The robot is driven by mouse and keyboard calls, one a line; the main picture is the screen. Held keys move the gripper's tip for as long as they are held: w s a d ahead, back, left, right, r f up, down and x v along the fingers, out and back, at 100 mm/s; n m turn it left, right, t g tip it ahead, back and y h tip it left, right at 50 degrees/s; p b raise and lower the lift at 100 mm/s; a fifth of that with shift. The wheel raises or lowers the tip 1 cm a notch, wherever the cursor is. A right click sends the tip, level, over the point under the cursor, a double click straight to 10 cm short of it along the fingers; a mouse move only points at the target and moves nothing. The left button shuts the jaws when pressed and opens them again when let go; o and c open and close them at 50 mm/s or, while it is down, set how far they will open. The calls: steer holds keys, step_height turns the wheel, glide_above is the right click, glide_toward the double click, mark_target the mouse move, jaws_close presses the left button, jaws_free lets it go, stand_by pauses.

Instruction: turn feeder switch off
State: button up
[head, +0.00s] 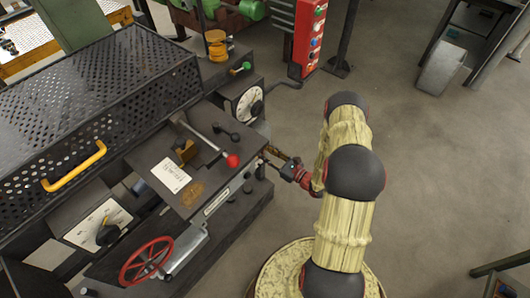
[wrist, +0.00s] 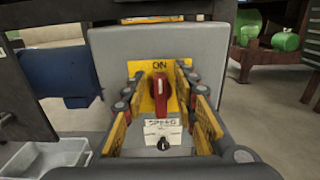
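A red rotary switch handle (wrist: 160,92) on a yellow plate (wrist: 149,79) shows in the wrist view. The handle stands upright, its top under lettering that looks like "ON". My gripper (wrist: 159,73) is open, with one finger on each side of the handle. A gap shows between each finger and the handle; nothing is held. In the head view my gripper (head: 279,160) is at the right side of the machine (head: 215,185). The switch is hidden there.
Below the red handle is a white "SPEED" plate (wrist: 163,129) with a black knob (wrist: 164,144). In the head view, a red-tipped lever (head: 232,160), a dial (head: 249,102) and a red handwheel (head: 146,260) are on the machine.

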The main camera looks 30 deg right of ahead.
steer(key=c, duration=0.6)
jaws_close()
steer(key=shift+n, duration=0.3)
steer(key=n, duration=0.1)
steer(key=n+b, duration=0.1)
steer(key=n, duration=0.1)
steer(key=shift+s+a+f, duration=0.15)
steer(key=shift+a, duration=0.25)
steer(key=n+b, duration=0.2)
steer(key=n, duration=0.2)
steer(key=a+f+n+b, duration=0.1)
steer(key=n+b, duration=0.1)
steer(key=n, duration=0.3)
steer(key=f+n+b, duration=0.1)
steer(key=n+b, duration=0.1)
steer(key=n, duration=0.3)
steer(key=shift+s+a+f, duration=0.2)
steer(key=shift+s+a, duration=0.1)
steer(key=shift+n, duration=0.3)
